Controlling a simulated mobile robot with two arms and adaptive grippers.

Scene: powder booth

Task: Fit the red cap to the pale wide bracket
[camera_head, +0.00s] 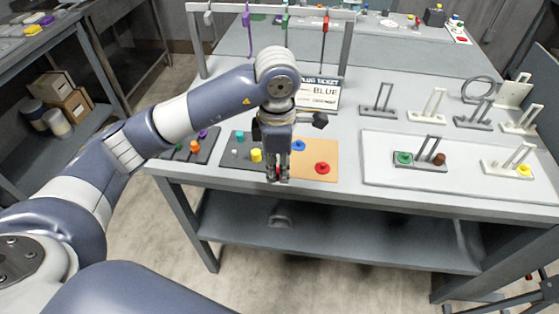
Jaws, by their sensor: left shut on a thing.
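My left gripper (278,174) points down over the near edge of the table, at the tan board's left side. It is shut on a small red thing, mostly hidden between the fingertips; it looks like a red cap. Another red cap (322,168) lies flat on the tan board (318,152). Several pale brackets show: one (508,162) with a yellow cap on the white tray, one (428,104) behind the tray, and one (521,120) at the right. I cannot tell which one is the wide one. My right gripper is not in view.
A blue cap (298,146) lies on the tan board. A dark tray (235,158) holds a yellow cap. A grey bracket (420,156) bears green and brown caps on the white tray (400,142).

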